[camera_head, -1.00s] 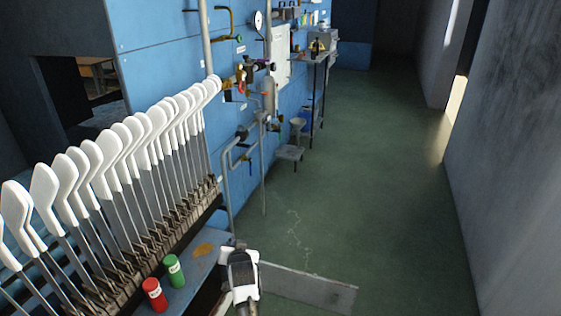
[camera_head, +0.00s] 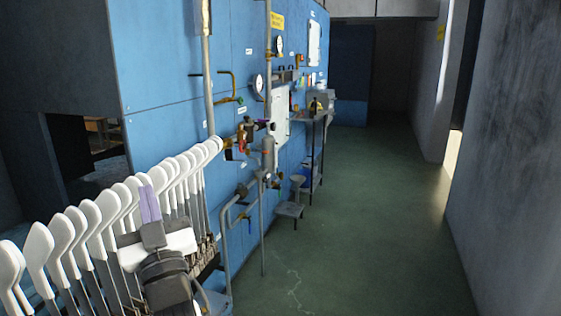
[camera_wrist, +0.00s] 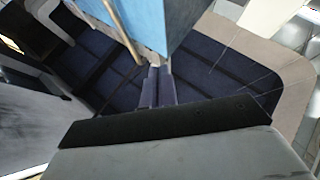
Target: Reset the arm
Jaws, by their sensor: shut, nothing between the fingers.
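My gripper (camera_head: 149,196) is in the lower left of the head view, with its fingers together and pointing up. It stands in front of the row of white sock forms (camera_head: 88,225) and hides part of them. I cannot tell whether it touches them. In the wrist view, the two fingers of my gripper (camera_wrist: 160,66) lie side by side with nothing between them.
A blue wall (camera_head: 170,130) with pipes, gauges and valves (camera_head: 245,135) runs behind the forms. A small step stool (camera_head: 290,210) stands at its foot. The green floor (camera_head: 370,240) is clear up to the grey wall (camera_head: 515,180) at right.

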